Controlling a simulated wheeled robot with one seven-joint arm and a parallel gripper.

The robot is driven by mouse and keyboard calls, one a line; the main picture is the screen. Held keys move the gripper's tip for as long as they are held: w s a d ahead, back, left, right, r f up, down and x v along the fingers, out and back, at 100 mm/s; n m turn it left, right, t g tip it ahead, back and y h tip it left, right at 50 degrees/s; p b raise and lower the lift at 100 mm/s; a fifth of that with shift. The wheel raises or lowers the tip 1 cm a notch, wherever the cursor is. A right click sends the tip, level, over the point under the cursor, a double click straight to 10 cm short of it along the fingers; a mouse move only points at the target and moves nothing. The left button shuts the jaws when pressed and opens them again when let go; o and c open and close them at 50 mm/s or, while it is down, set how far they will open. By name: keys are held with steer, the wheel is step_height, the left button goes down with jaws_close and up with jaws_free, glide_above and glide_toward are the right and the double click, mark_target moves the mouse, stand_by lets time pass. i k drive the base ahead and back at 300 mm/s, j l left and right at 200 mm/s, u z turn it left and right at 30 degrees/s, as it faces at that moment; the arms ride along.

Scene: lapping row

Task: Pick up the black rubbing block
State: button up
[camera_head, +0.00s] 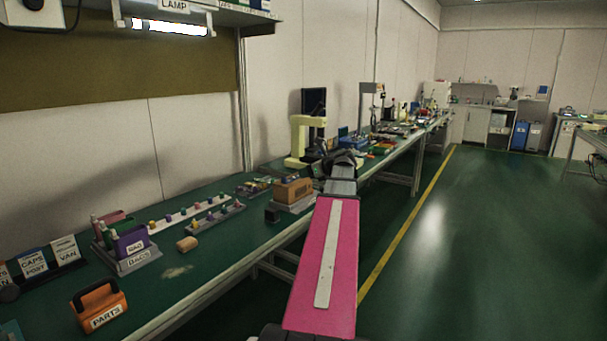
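A small dark block (272,216) stands on the green bench top near its front edge. It looks like the black rubbing block, but it is too small to be sure. My pink arm reaches forward along the bench's front edge. My gripper (340,160) is at the arm's far end, farther back than the dark block and to its right. The fingers are dark and small, so I cannot tell whether they are open or shut, or whether anything is between them.
A brown block on a grey stand (293,192) is right beside the dark block. Open floor (470,250) lies to the right.

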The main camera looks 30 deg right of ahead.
mark_target(272, 215)
steer(key=k+l, duration=0.3)
steer(key=k, duration=0.15)
steer(key=k+l, duration=0.25)
steer(key=k, duration=0.25)
